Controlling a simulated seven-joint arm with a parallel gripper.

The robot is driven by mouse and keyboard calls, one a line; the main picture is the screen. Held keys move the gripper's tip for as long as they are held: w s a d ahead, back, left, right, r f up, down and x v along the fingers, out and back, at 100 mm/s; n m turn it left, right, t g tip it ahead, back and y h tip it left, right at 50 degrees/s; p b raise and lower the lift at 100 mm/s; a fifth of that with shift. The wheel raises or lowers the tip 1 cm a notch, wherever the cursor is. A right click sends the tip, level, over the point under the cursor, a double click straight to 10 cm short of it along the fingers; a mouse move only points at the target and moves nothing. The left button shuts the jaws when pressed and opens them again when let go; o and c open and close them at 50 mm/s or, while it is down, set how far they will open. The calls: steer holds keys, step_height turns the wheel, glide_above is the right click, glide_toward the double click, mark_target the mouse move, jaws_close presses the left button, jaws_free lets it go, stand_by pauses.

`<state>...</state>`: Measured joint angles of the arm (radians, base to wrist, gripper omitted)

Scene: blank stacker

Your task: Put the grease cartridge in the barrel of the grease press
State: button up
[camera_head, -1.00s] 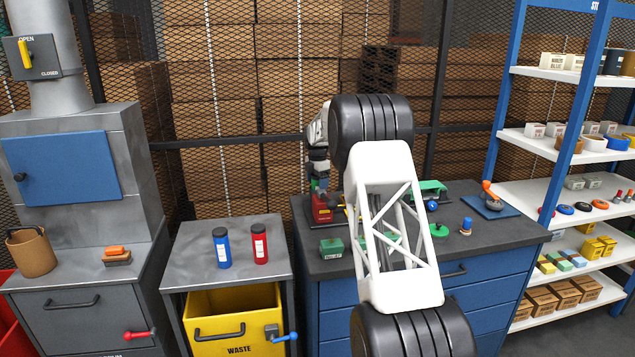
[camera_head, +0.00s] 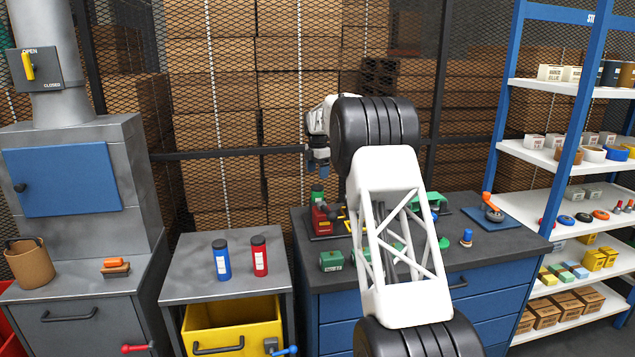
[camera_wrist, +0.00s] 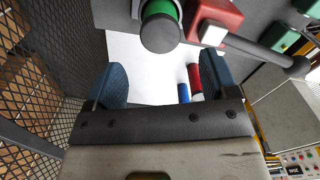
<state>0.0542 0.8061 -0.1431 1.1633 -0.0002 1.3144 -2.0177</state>
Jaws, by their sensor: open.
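The grease press (camera_head: 322,219) is red on a dark base, at the left end of the workbench. A green cylinder with a dark cap, seemingly the grease cartridge (camera_head: 317,193), stands upright at the press. In the wrist view the green cylinder (camera_wrist: 163,14) is beside the red press body (camera_wrist: 213,20); how deep it sits in the barrel is hidden. My gripper (camera_head: 318,169) is above the capped cylinder, apart from it. In the wrist view my gripper (camera_wrist: 162,84) has its blue fingers wide apart and nothing between them.
A blue cartridge (camera_head: 221,260) and a red cartridge (camera_head: 259,257) stand on the side table (camera_head: 190,282) at left. A green box (camera_head: 331,260) is in front of the press. A mesh fence is behind; shelves (camera_head: 540,160) stand at right.

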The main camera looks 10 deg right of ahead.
steer(key=shift+r, duration=1.4)
steer(key=s+a+r+m, duration=0.1)
steer(key=s+r+m, duration=0.3)
steer(key=s, duration=0.8)
steer(key=s+a+r+m+t, duration=0.1)
steer(key=s+r+m, duration=0.35)
steer(key=s, duration=0.75)
steer(key=s+a+r+m, duration=0.2)
steer(key=s+r, duration=0.4)
steer(key=s, duration=0.6)
steer(key=s+f+m+t, duration=0.1)
steer(key=s+m, duration=0.2)
steer(key=s, duration=0.8)
steer(key=s+f+m, duration=0.2)
steer(key=s+m, duration=0.1)
steer(key=s, duration=0.9)
steer(key=s+f+m, duration=0.3)
steer(key=s+f, duration=0.2)
steer(key=s, duration=0.6)
steer(key=s+a+f+m, duration=0.1)
steer(key=s+f+m, duration=0.2)
steer(key=s+f, duration=0.3)
steer(key=s, duration=0.5)
steer(key=shift+a+t, duration=0.3)
